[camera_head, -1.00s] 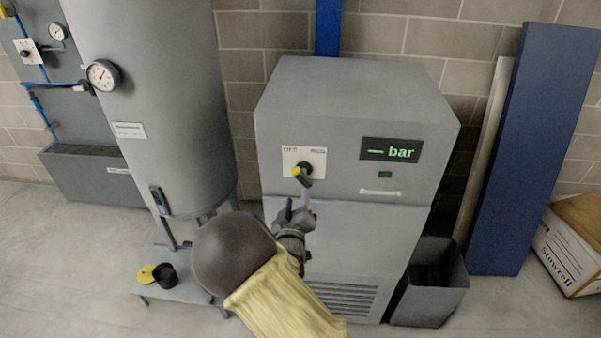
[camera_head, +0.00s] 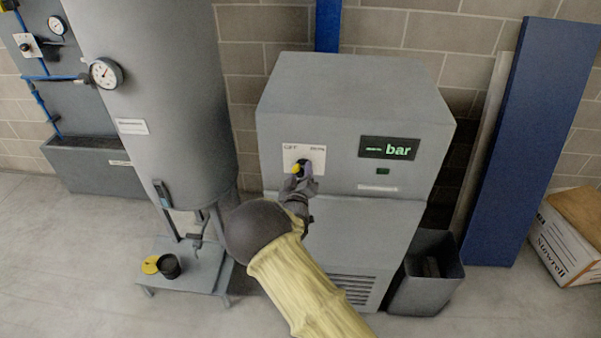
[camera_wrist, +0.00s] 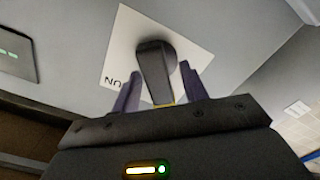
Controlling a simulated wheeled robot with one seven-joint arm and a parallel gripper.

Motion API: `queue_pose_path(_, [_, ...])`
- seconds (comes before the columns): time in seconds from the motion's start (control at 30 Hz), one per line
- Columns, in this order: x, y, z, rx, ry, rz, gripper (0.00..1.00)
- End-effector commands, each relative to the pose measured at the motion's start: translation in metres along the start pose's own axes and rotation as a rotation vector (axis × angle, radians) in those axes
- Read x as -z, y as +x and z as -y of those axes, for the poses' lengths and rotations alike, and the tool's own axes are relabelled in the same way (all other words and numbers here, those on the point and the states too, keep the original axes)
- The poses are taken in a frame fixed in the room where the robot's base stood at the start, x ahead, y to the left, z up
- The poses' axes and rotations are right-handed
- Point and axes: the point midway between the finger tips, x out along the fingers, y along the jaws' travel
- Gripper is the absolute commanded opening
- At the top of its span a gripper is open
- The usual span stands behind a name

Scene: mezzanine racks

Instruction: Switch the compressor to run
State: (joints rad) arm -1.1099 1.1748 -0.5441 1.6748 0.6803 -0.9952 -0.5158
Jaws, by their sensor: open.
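The compressor (camera_head: 345,235) is a grey cabinet with a dark display reading "— bar" (camera_head: 389,148). Left of the display is a white switch plate (camera_head: 291,151) lettered OFF at its left, with a black rotary knob (camera_head: 303,163) that has a yellow part. In the wrist view the knob (camera_wrist: 154,70) stands between the two purple fingers of my gripper (camera_wrist: 160,92), with a yellow edge at its near end. My gripper (camera_head: 299,184) is open around the knob; I cannot tell whether either finger touches it. The knob's exact pointing is partly hidden in the head view.
A grey tank (camera_head: 165,100) with a gauge (camera_head: 104,73) stands left of the compressor. A low stand (camera_head: 190,270) holds a black cup and a yellow disc. A grey bin (camera_head: 428,285), a blue panel (camera_head: 520,150) and a carton (camera_head: 562,245) are at the right.

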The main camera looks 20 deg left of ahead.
Motion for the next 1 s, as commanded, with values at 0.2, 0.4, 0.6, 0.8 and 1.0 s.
queue_pose_path(0.2, [0.0001,-0.0003,0.0000,0.000,0.000,0.000,0.10])
queue_pose_path(0.4, [-0.0001,-0.0004,0.0003,0.000,0.002,0.000,0.00])
queue_pose_path(0.6, [-0.0017,-0.0005,0.0011,0.000,0.027,0.000,0.00])
queue_pose_path(0.8, [-0.0032,-0.0004,0.0019,0.000,0.100,-0.001,0.00])
queue_pose_path(1.0, [-0.0052,-0.0003,0.0018,-0.002,0.227,-0.001,0.00])
